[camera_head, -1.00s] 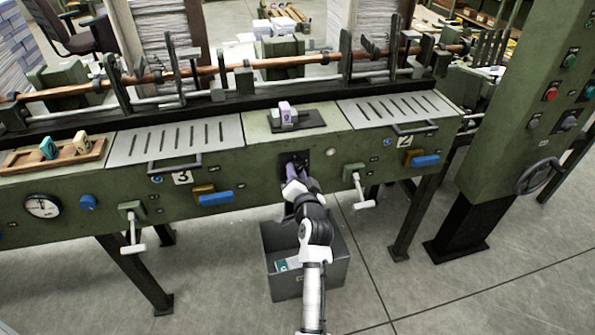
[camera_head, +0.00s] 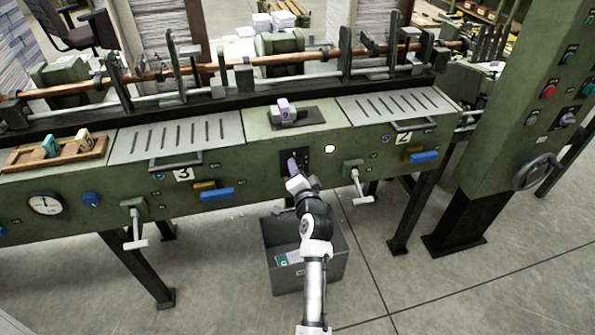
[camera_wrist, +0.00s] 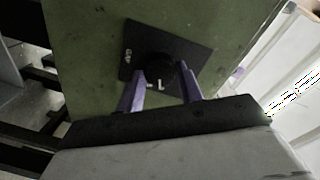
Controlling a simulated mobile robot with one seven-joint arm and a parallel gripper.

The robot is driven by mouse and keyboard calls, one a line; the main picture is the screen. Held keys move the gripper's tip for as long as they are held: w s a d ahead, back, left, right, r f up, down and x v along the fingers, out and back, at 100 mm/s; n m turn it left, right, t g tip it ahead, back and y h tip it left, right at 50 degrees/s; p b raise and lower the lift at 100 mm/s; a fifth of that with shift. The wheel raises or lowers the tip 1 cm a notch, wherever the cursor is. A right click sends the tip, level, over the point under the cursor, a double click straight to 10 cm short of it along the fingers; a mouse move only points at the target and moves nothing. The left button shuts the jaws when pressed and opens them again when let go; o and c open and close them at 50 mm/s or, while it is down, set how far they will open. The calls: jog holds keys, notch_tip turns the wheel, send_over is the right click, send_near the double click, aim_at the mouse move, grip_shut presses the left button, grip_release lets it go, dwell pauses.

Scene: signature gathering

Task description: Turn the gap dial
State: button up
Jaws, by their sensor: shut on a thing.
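The gap dial (camera_wrist: 158,67) is a dark round knob on a black square plate (camera_wrist: 192,42), with a small white label at the plate's left in the wrist view. In the head view the black plate (camera_head: 284,156) is on the green machine front, and my gripper largely hides the dial. My gripper (camera_head: 292,164) has purple fingers. In the wrist view its fingers (camera_wrist: 165,84) are on either side of the dial, shut on it. Small white marks show at the dial's lower edge. I cannot tell the dial's setting.
A grey bin (camera_head: 335,269) with a teal-and-white item stands on the floor below. Crank handles (camera_head: 133,228) and (camera_head: 358,186) stick out either side of my arm. A purple-and-white block (camera_head: 284,108) sits on top. A green control cabinet (camera_head: 505,125) stands right.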

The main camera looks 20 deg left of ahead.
jog(key=o, duration=1)
jog(key=shift+d, duration=0.1)
jog(key=b+v, duration=0.3)
jog(key=v, duration=1)
jog(key=shift+s+b, duration=0.3)
jog(key=shift+s, duration=0.05)
jog(key=shift+d, duration=0.1)
